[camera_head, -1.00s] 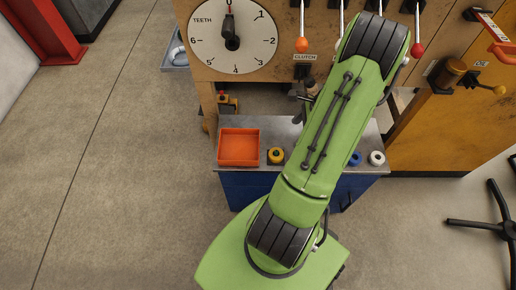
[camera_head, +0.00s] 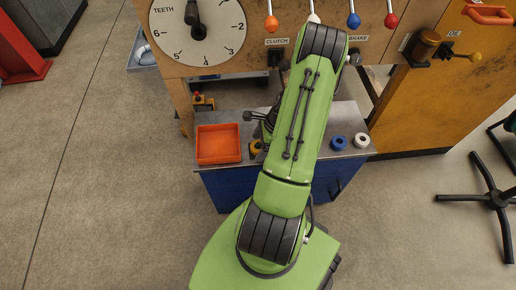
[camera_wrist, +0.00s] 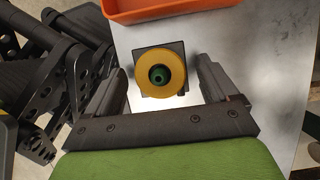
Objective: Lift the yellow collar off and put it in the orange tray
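The yellow collar (camera_wrist: 161,73) is a ring seen from above in the wrist view, around a dark green centre on a square dark base. In the head view the collar (camera_head: 256,147) shows just right of the orange tray, partly hidden by my arm. My gripper (camera_wrist: 164,80) is open, one finger on each side of the collar with gaps, not visibly touching it. In the head view my gripper (camera_head: 262,118) is largely hidden by my arm. The orange tray (camera_head: 219,159) sits on the bench's left end and looks empty. Its edge (camera_wrist: 155,17) also shows in the wrist view.
The metal bench top (camera_head: 318,160) carries a blue ring (camera_head: 338,143) and a white ring (camera_head: 361,141) to the right. Levers and a large dial (camera_head: 196,30) stand behind.

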